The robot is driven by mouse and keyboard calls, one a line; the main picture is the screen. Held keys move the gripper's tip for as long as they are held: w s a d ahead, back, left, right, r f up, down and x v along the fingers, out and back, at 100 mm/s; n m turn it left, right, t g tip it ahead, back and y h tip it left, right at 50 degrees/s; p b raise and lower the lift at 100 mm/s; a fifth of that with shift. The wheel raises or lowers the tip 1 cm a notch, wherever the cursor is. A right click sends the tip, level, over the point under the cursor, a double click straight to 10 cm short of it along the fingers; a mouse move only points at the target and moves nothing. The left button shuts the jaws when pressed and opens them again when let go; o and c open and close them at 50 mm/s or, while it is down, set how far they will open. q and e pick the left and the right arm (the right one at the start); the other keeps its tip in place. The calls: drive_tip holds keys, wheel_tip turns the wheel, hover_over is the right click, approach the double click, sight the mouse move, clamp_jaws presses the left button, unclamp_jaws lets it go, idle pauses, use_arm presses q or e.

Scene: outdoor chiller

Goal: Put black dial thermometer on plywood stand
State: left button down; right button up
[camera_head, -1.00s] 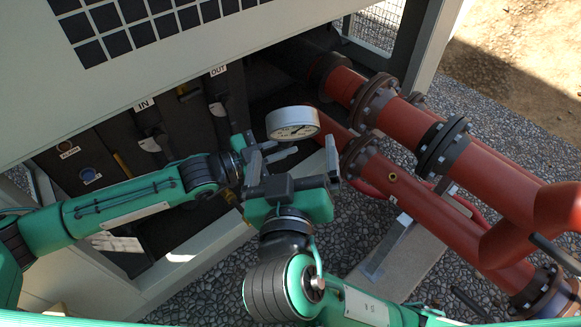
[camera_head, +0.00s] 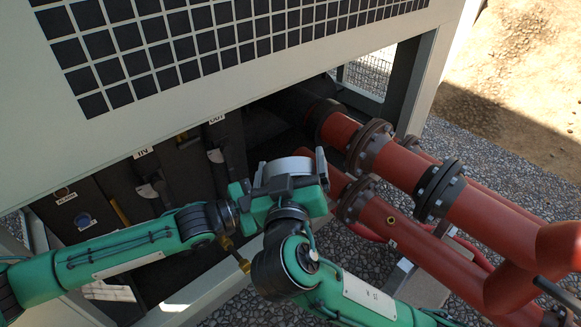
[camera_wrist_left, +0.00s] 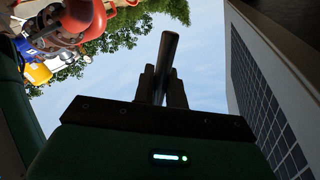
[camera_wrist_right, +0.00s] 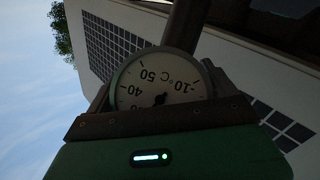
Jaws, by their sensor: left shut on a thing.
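A round dial thermometer (camera_head: 291,165) with a pale face and rim shows in the head view, partly behind my right gripper (camera_head: 290,178). In the right wrist view its °C face (camera_wrist_right: 160,83) sits between that gripper's spread fingers; I cannot tell whether they touch it. My left gripper (camera_wrist_left: 163,80) is shut on a dark rod (camera_wrist_left: 168,50) that looks like the thermometer's stem; in the head view its fingers are mostly hidden by my right gripper. I cannot make out a plywood stand.
The chiller cabinet (camera_head: 200,55) fills the back, with an open bay holding IN and OUT labelled pipework. Red flanged pipes (camera_head: 400,165) run along the right, near my right gripper. Gravel (camera_head: 500,150) lies beyond them. A brass fitting (camera_head: 243,265) shows below my grippers.

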drive_tip(key=c, duration=0.7)
use_arm(q)
drive_tip(key=c, duration=1.3)
unclamp_jaws()
drive_tip(key=shift+c, duration=0.2)
use_arm(e)
drive_tip(key=shift+c, duration=0.4)
use_arm(q)
drive_tip(key=shift+a, duration=0.15)
